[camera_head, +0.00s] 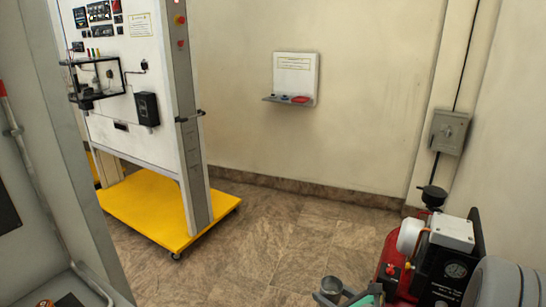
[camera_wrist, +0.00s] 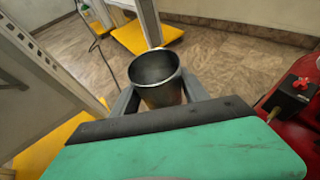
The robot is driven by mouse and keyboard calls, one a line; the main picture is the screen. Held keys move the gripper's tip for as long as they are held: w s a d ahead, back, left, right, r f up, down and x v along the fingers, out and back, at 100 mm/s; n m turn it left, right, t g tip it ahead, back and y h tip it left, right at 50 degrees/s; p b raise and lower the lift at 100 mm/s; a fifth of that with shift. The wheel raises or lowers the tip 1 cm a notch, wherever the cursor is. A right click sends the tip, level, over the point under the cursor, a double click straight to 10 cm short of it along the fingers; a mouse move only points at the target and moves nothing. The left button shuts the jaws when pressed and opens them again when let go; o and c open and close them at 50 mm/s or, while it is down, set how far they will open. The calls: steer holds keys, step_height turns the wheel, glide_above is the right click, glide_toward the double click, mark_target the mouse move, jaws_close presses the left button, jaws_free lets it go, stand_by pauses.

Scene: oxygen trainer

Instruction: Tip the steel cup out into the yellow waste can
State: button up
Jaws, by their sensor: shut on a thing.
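The steel cup (camera_wrist: 160,92) is between the two fingers of my gripper (camera_wrist: 158,98) in the wrist view. The gripper is shut on its sides, and the cup's open rim shows. Its inside is dark, and I cannot tell what it holds. In the head view the cup (camera_head: 331,284) shows only small at the bottom edge, with part of my gripper (camera_head: 350,299) beside it. I make out no yellow waste can for certain in either view.
A white panel stand (camera_head: 140,90) on a yellow wheeled base (camera_head: 150,205) stands at the left. A red machine (camera_head: 395,270) is close at the lower right. A small wall shelf (camera_head: 290,101) hangs at the back. The tiled floor (camera_head: 290,235) between is clear.

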mark_target(333, 279)
step_height(333, 279, up, 6)
steer(key=p, duration=0.5)
steer(key=shift+r+p, duration=0.15)
steer(key=shift+p, duration=0.15)
